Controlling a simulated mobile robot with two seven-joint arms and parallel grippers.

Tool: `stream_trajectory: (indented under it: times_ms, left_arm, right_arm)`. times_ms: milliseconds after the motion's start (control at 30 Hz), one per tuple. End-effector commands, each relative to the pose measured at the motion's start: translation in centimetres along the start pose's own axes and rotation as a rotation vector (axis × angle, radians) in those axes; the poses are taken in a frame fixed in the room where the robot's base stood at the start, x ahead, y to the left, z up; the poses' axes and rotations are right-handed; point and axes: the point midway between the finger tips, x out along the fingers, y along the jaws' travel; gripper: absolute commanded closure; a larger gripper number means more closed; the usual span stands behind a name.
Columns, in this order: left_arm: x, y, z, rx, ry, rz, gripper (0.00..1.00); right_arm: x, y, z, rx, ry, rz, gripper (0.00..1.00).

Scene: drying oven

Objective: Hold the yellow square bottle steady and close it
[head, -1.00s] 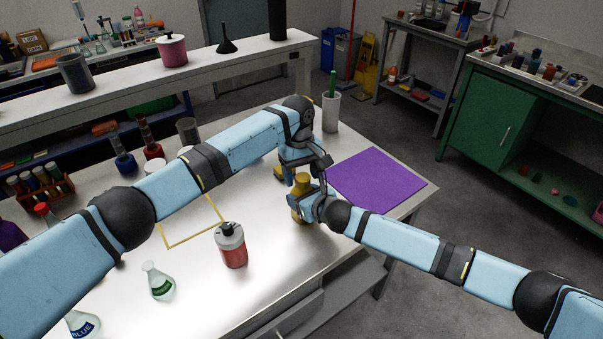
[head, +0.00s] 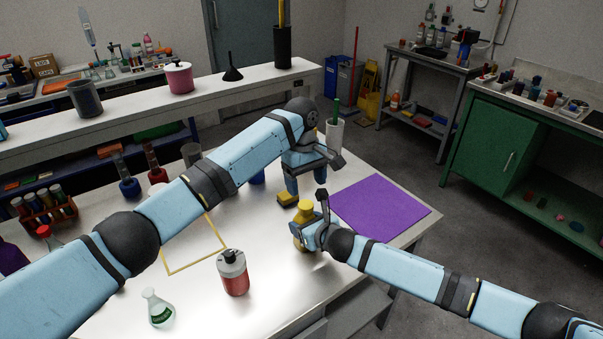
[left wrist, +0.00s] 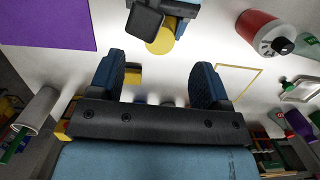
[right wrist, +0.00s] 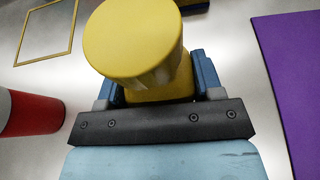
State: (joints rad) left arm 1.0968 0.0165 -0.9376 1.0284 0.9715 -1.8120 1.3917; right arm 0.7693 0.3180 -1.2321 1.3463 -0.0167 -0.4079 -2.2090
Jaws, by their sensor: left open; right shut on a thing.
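The yellow square bottle (head: 299,222) stands near the table's right front, left of the purple mat. My right gripper (head: 308,233) is shut on its body, which shows low in the right wrist view (right wrist: 160,95). A round yellow cap (right wrist: 133,40) sits on top of the bottle; it shows also in the head view (head: 305,205) and the left wrist view (left wrist: 160,43). Whether it is fully tight I cannot tell. My left gripper (head: 306,182) is open and empty, above and behind the bottle, apart from the cap. The bottle's lower part is partly hidden by my right gripper.
A yellow block (head: 287,199) lies behind the bottle. The purple mat (head: 382,208) is clear. A red bottle with a black cap (head: 234,276), a flask (head: 157,310) and a yellow outlined square (head: 169,270) are to the left. A grey cup with a green item (head: 334,138) stands behind.

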Motion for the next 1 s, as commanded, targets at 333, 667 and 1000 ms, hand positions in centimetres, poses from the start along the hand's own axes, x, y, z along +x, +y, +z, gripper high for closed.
stream_trajectory:
  times_ms: [333,667,1000]
  left_arm:
    - [-5.0,-1.0,-0.4,-0.533,-0.009,0.083,0.29]
    - [-5.5,-1.3,-0.7,-0.607,-0.01,0.09,0.29]
    - [-3.4,-1.1,-0.7,-0.605,-0.01,0.088,0.29]
  right_arm:
    - [0.0,0.0,0.0,0.0,0.0,0.0,1.0]
    - [0.0,0.0,0.0,0.0,0.0,0.0,1.0]
    - [0.0,0.0,0.0,0.0,0.0,0.0,1.0]
